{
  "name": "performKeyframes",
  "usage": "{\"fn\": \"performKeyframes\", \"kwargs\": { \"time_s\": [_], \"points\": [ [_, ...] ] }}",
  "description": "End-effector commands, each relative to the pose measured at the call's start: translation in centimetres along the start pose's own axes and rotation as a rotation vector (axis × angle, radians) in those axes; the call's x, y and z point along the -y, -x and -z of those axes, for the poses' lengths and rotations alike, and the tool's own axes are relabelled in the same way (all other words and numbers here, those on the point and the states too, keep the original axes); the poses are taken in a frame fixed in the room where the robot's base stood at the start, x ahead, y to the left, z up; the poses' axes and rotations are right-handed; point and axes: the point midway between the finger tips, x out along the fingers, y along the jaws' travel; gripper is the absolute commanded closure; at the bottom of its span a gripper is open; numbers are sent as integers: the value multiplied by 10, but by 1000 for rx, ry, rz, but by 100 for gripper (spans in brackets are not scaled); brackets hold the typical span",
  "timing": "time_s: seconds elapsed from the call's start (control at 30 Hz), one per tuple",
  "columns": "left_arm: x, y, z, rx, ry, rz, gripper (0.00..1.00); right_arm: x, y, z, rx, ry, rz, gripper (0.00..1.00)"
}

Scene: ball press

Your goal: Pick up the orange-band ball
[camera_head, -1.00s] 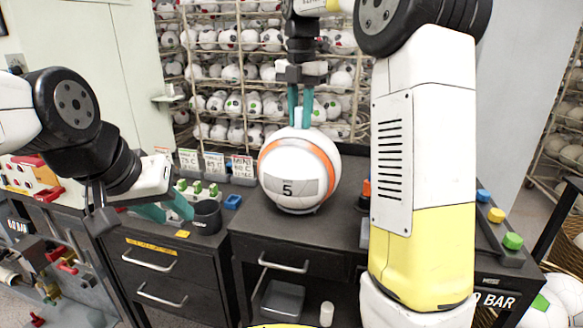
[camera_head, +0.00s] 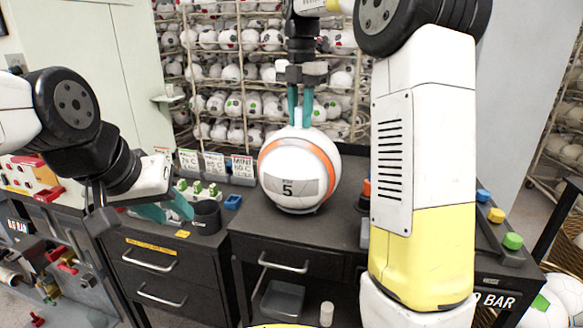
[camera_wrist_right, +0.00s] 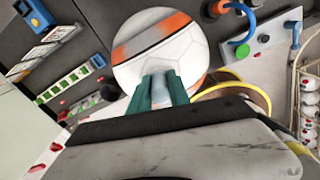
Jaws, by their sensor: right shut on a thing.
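The orange-band ball (camera_head: 300,188) is white with an orange stripe and a grey panel marked 5. It sits upright on the dark bench top, with a thin rim visible under it. My right gripper (camera_head: 299,112) comes down from above, its teal fingers shut on the pale stub on top of the ball. In the right wrist view, the fingers (camera_wrist_right: 161,90) close around that stub, with the ball (camera_wrist_right: 175,50) beyond them. My left gripper (camera_head: 166,209) is empty at the left, its teal fingers apart near a dark cup.
The dark cup (camera_head: 206,216) and a small blue block (camera_head: 232,201) stand left of the ball. Label cards (camera_head: 214,163) stand behind them. Coloured buttons (camera_head: 512,241) line the right side. Racks of balls (camera_head: 225,105) fill the back. My right arm hides part of the bench.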

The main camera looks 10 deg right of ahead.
Motion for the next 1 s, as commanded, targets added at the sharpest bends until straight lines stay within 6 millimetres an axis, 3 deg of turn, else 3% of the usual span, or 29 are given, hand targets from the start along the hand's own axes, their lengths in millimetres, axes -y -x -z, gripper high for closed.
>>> {"fn": "performKeyframes", "kwargs": {
  "time_s": [0.37,0.87,1.0],
  "points": [
    [0,0,0,0,0,0,64,0,2,0,1,0,-2,100],
    [0,0,0,0,0,0,64,-1,34,0,0,0,-1,100],
    [0,0,0,0,0,0,64,5,37,8,0,0,-1,100]
  ]
}}
